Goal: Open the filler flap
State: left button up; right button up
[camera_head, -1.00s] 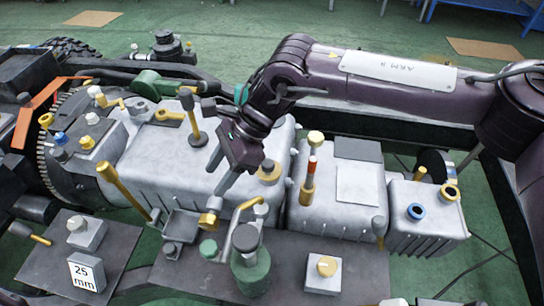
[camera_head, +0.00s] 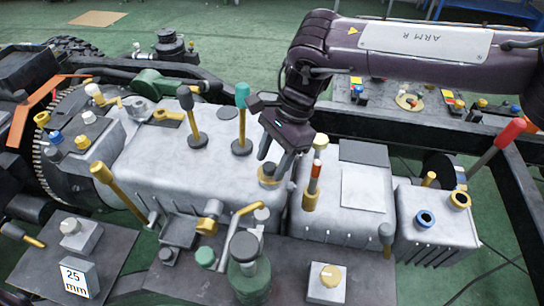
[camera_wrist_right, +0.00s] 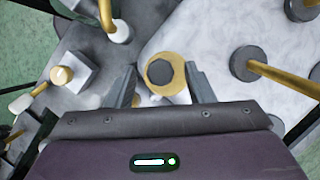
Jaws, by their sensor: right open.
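A round brass collar with a dark grey cap (camera_head: 268,174) sits on the right part of the large pale grey housing (camera_head: 165,150). It looks like the filler flap, lying flat and closed, though I cannot be sure. It also shows in the right wrist view, where the dark cap (camera_wrist_right: 161,72) lies between and beyond my fingertips. My right gripper (camera_head: 275,156) is open and empty, pointing down just above the collar. I cannot tell whether the fingers touch it. My left gripper is not in view.
Levers with black (camera_head: 186,98) and teal (camera_head: 242,95) knobs stand left of my right gripper. A red-banded brass post (camera_head: 313,186) and a brass-capped post (camera_head: 319,145) stand close on its right.

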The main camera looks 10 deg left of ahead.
jog(key=shift+a+f, duration=0.1)
jog(key=shift+f, duration=0.05)
grip_shut()
dwell(0.4)
